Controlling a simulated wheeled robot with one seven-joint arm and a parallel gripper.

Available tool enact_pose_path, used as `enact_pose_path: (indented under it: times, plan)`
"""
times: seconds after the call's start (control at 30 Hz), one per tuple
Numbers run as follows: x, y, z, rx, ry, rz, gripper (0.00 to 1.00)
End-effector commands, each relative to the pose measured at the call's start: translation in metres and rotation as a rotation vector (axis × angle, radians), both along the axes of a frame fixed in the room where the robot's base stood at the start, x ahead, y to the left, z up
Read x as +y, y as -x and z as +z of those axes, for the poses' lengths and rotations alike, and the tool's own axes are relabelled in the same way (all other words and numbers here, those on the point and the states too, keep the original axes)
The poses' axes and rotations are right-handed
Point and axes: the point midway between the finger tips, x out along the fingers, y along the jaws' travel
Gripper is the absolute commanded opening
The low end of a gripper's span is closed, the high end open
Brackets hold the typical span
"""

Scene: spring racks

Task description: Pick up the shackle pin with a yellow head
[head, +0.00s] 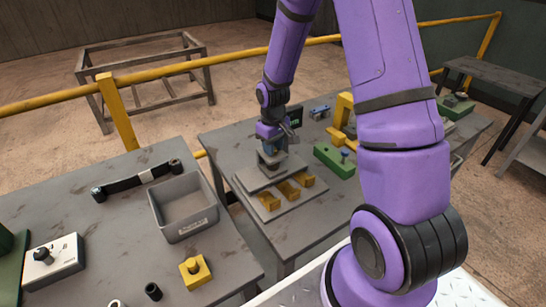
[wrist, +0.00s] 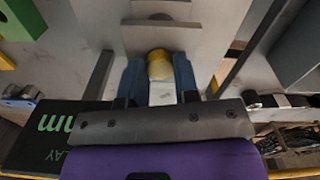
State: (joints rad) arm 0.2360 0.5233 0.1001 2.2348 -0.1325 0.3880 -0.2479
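The yellow head of the shackle pin (wrist: 160,65) shows in the wrist view, between the two blue fingertips of my gripper (wrist: 160,78). The fingers stand on either side of the head with no clear gap. I cannot tell whether they press on it. In the head view my gripper (head: 272,148) points down, low over a grey fixture (head: 268,182) on the middle table. The pin is hidden there behind the gripper and fixture. Its shank is not visible in either view.
Yellow blocks (head: 288,190) sit at the fixture's front. A green block (head: 335,160) and a yellow clamp-like part (head: 343,118) stand to its right.

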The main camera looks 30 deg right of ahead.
Motion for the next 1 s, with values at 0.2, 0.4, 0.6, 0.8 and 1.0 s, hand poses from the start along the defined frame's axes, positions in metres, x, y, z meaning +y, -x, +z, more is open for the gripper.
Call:
enact_pose_path:
  times: [0.2, 0.4, 0.6, 0.8, 1.0]
  plan:
    - [0.000, 0.000, 0.000, -0.001, 0.000, 0.000, 0.01]
    - [0.000, -0.001, 0.014, -0.003, 0.000, 0.000, 0.01]
    - [0.000, -0.001, 0.050, -0.004, 0.001, -0.001, 0.01]
    - [0.000, -0.001, 0.083, -0.003, 0.001, 0.000, 0.01]
    - [0.000, 0.000, 0.099, -0.001, 0.000, 0.000, 0.01]
